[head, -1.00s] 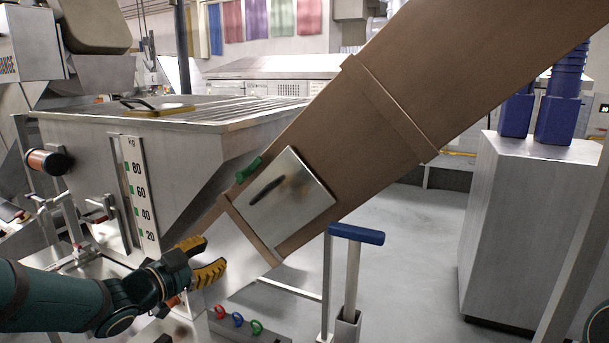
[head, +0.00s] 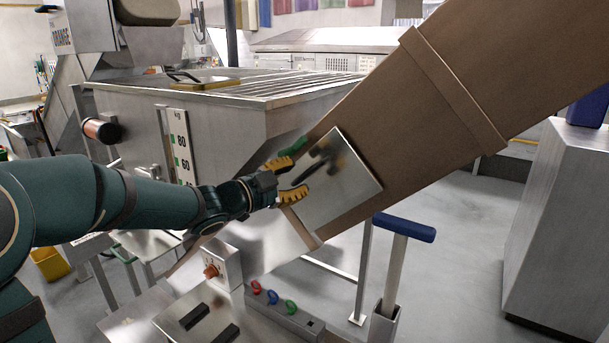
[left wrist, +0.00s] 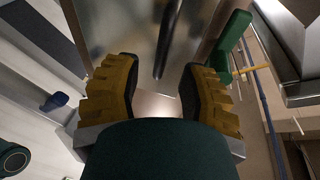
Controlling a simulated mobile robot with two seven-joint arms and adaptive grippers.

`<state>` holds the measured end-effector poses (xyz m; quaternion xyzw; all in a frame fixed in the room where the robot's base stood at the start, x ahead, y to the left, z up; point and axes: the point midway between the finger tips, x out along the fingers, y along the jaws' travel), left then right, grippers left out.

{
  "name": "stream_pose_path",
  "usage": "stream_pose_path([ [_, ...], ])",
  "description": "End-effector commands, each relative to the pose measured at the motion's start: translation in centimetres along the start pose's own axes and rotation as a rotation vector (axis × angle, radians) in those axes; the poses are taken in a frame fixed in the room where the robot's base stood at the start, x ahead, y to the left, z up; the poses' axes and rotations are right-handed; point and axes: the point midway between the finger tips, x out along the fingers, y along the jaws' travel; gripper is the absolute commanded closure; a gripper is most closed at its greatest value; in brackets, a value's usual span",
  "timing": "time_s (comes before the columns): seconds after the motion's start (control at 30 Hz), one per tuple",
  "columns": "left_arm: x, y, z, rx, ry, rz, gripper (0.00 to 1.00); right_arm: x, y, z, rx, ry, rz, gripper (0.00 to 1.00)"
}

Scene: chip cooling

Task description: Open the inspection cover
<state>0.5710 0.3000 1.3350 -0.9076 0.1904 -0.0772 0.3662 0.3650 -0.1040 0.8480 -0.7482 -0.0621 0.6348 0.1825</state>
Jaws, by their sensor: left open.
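The inspection cover (head: 345,187) is a shiny square metal plate lying shut on the sloping brown duct (head: 400,125). A dark bar handle (head: 311,170) crosses its upper part, and a green latch (head: 293,148) sits at its upper left edge. My left gripper (head: 290,181) is open, its yellow fingers at the cover's left side, near the handle. In the left wrist view the handle (left wrist: 167,42) lies ahead between the open fingers (left wrist: 158,92), apart from them. The green latch (left wrist: 231,38) is right of the fingers there. My right gripper is not in view.
A metal hopper (head: 225,108) with a grated top stands behind my left arm. A blue-topped T-shaped post (head: 404,229) stands below the duct. A box with coloured rings (head: 285,308) is low in front.

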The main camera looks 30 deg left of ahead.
Motion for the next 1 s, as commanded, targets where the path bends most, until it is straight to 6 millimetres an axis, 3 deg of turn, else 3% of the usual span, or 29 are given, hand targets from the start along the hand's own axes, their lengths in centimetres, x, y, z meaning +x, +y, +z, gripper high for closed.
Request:
stream_pose_path([
  [0.23, 2.8, 0.0, 0.0, -0.001, -0.001, 0.0, 0.59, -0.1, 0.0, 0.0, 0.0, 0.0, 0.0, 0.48],
  [0.63, 3.3, 0.0, 0.0, -0.001, -0.001, -0.001, 0.59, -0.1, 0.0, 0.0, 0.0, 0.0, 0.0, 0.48],
  [0.73, 3.3, 0.0, 0.0, -0.001, -0.001, -0.001, 0.95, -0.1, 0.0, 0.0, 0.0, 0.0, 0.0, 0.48],
  [0.77, 3.3, 0.0, 0.0, -0.001, -0.001, -0.001, 1.0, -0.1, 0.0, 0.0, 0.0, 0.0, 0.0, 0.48],
  [1.0, 3.3, 0.0, 0.0, -0.001, 0.0, -0.001, 1.0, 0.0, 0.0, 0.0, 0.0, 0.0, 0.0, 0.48],
])
